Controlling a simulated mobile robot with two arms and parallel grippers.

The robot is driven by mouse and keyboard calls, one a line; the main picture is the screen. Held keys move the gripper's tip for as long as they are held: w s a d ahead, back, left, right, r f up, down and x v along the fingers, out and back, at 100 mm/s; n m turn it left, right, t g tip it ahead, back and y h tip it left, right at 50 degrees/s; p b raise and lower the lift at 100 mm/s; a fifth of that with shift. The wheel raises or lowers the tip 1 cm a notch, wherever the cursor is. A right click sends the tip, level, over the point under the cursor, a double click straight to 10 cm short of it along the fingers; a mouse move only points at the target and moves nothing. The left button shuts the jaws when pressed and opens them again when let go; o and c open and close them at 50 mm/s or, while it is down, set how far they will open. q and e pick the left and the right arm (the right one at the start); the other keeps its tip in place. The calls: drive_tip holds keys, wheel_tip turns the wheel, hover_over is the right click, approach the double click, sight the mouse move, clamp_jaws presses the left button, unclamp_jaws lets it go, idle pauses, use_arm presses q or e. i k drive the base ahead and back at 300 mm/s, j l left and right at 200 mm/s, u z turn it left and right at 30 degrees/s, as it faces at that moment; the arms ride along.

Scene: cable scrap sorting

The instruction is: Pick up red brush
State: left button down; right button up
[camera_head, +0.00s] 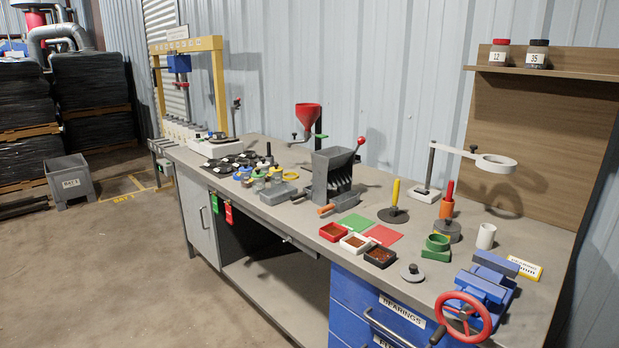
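No object is clearly recognisable as a red brush. An upright red stick (449,190) stands in an orange holder (446,209) on the right half of the workbench (398,220); I cannot tell whether it is a brush. A yellow stick (395,191) stands upright on a dark round base to its left. A tool with an orange handle (327,209) lies in front of the grey machine (332,177); its type is too small to tell. Neither of my grippers is in view.
A blue vise (487,287) with a red handwheel (463,316) sits at the near right edge. Three small trays, red (333,232), white (354,243) and black (380,257), line the front edge. A ring-headed stand (496,163) rises behind. Concrete floor (140,260) is open at left.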

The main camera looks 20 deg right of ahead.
sight(451, 183)
drive_tip(key=z, duration=1.3)
